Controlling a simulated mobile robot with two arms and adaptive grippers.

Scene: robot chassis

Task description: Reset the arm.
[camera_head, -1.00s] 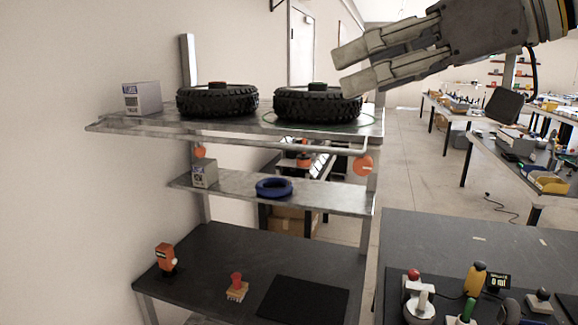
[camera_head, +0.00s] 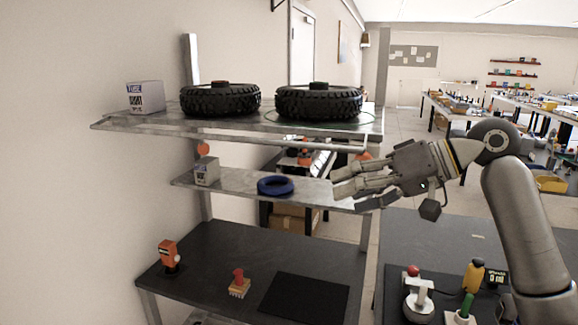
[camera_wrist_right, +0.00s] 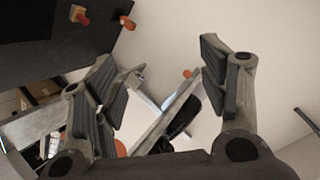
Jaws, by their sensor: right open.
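My right gripper (camera_head: 350,190) is in front of the right end of the middle shelf in the head view, its fingers pointing left. It is open and empty. Its two spread fingers also show in the right wrist view (camera_wrist_right: 160,90), with nothing between them but the shelf frame beyond. My right arm (camera_head: 525,215) comes in from the right and bends at the elbow. My left gripper is not in view.
Two black tires (camera_head: 220,99) and a box (camera_head: 145,97) stand on the top shelf (camera_head: 120,122). A blue ring (camera_head: 275,185) and a small box (camera_head: 206,171) are on the middle shelf (camera_head: 237,188). A dark workbench (camera_head: 410,235) holds several tools below my arm.

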